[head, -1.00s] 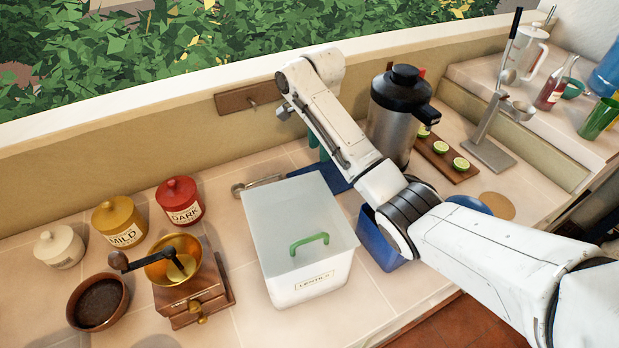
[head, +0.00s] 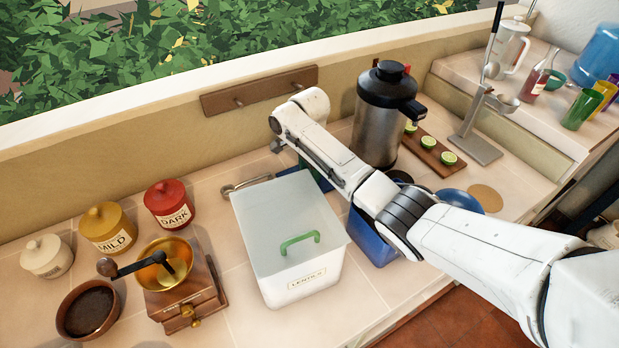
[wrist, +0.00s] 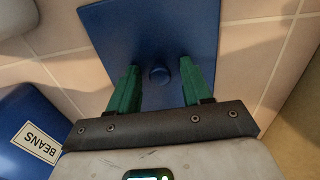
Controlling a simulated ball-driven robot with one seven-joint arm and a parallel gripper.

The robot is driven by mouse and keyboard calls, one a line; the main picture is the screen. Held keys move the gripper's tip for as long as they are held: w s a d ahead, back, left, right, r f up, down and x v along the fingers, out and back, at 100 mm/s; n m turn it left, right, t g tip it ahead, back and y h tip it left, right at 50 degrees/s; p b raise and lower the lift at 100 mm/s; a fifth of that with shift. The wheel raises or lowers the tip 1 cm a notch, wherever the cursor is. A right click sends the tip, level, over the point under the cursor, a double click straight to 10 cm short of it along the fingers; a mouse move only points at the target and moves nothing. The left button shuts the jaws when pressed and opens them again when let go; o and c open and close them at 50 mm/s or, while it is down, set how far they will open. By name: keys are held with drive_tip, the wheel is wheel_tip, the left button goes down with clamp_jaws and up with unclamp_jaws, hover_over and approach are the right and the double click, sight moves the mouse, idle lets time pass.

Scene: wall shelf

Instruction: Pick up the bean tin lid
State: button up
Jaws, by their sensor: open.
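The bean tin lid is a blue square plate with a small round knob, lying on the tiled counter in the wrist view (wrist: 158,28). In the head view only a corner of the lid (head: 318,180) shows, behind the lentils tin and under my arm. My gripper (wrist: 159,66) has green fingers, open, one on each side of the knob and apart from it. In the head view the fingers are mostly hidden by my arm. The blue bean tin (head: 372,238) stands right of the lentils tin; its BEANS label shows in the wrist view (wrist: 38,142).
The white lentils tin (head: 305,284) with a green-handled lid stands close by. A steel flask (head: 376,130) is behind my arm. A metal utensil (head: 240,187) lies left of the lid. A wall rail (head: 260,90) runs behind. A grinder (head: 185,290) and canisters stand left.

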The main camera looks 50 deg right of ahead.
clamp_jaws()
idle(0.3)
drive_tip(key=shift+r, duration=0.1)
